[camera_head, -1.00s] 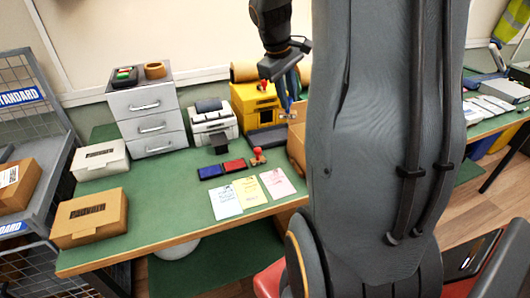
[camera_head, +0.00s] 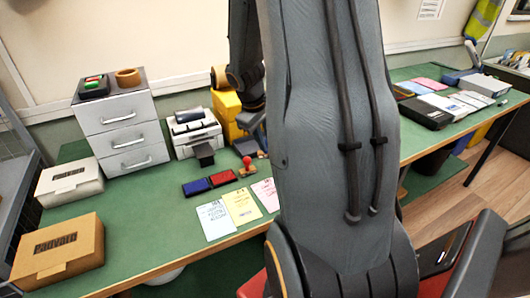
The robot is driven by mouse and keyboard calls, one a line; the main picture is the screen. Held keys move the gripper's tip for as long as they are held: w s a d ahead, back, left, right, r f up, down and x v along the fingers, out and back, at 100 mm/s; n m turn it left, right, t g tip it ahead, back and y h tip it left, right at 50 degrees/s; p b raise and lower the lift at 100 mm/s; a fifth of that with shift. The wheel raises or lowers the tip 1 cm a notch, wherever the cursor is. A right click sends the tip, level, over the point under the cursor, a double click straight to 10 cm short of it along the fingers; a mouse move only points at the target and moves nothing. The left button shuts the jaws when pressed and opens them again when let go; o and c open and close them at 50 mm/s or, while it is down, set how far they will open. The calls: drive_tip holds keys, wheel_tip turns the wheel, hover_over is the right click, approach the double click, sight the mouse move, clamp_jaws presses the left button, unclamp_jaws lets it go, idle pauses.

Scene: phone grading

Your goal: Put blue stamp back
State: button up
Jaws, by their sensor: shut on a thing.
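My gripper (camera_head: 252,120) is over the back of the green table, just left of my big grey arm link, which hides part of it. It is shut on the blue stamp (camera_head: 262,140), of which only a narrow strip shows beside the arm link. A red-handled stamp (camera_head: 248,165) stands on the table just below and in front of it. A blue ink pad (camera_head: 195,187) and a red ink pad (camera_head: 222,177) lie side by side to the left of the red stamp.
Blue, yellow and pink paper slips (camera_head: 241,206) lie at the table's front. A small printer (camera_head: 194,134), a yellow box (camera_head: 227,110) and a grey drawer unit (camera_head: 125,125) stand behind. White (camera_head: 68,184) and brown (camera_head: 58,250) boxes stand left. Green table surface (camera_head: 150,215) is free in the middle.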

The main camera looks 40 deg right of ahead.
drive_tip(key=shift+f, duration=2.25)
drive_tip(key=shift+f, duration=0.1)
drive_tip(key=o, duration=0.8)
drive_tip(key=shift+o, duration=0.2)
drive_tip(key=w+b+v, duration=0.1)
drive_tip(key=v, duration=1.1)
drive_tip(key=s+a+f+y, duration=0.1)
drive_tip(key=s+a, duration=0.2)
drive_tip(key=a, duration=0.5)
drive_tip(key=s+a+f+m+y, duration=0.1)
drive_tip(key=s+a+f, duration=0.1)
drive_tip(key=a, duration=0.6)
drive_tip(key=s+a+f+y, duration=0.1)
drive_tip(key=s+a, duration=0.3)
drive_tip(key=a, duration=0.4)
drive_tip(key=shift+s+a+f+m+t+y, duration=0.2)
drive_tip(key=shift+s+f+m+t+y, duration=0.1)
drive_tip(key=shift+f+m+t, duration=0.15)
